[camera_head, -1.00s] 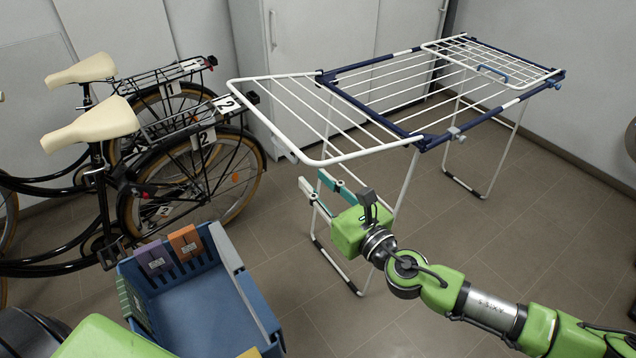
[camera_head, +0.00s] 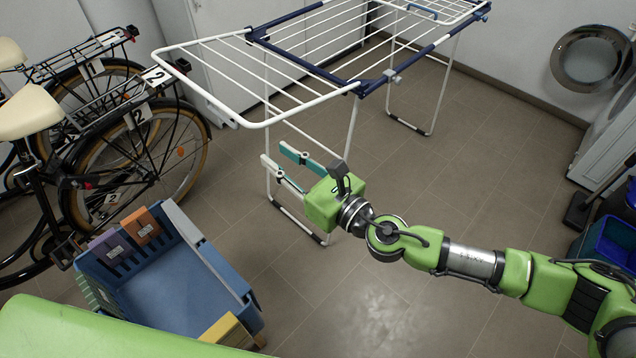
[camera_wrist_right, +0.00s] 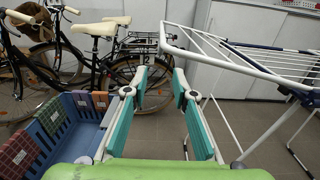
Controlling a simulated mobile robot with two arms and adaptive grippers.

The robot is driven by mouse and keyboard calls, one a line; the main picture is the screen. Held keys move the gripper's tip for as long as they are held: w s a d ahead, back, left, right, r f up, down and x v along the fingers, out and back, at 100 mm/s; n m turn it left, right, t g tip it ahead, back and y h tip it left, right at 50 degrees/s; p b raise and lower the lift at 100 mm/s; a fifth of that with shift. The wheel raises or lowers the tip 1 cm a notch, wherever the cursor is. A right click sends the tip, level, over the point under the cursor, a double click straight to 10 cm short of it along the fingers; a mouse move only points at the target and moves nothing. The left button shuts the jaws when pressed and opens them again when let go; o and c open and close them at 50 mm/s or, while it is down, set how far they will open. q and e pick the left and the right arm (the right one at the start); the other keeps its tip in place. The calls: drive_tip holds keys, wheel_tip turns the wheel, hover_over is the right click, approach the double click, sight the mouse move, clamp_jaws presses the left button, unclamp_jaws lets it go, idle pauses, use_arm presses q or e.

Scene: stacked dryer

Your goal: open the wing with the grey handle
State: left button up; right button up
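The drying rack has a dark blue frame (camera_head: 318,75) and white bars. Its left white wing (camera_head: 220,82) is spread out roughly level. A smaller white wing at the far right lies folded over the rack top, with a blue handle (camera_head: 422,11) on it. A small grey piece (camera_head: 393,77) sits on the near blue edge; I cannot tell whether it is the grey handle. My right gripper (camera_head: 273,154) is open and empty, below and in front of the left wing's near edge. Its spread fingers also show in the right wrist view (camera_wrist_right: 160,86). My left gripper is not in view.
A blue crate (camera_head: 205,262) with coloured dividers stands on the floor at lower left. Bicycles (camera_head: 150,160) stand at left. A round machine door (camera_head: 592,58) hangs open at right, near a blue bin (camera_head: 608,243). The tiled floor in the middle is clear.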

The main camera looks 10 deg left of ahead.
drive_tip(key=v, duration=1)
idle(0.6)
drive_tip(key=shift+a, duration=0.1)
idle(0.5)
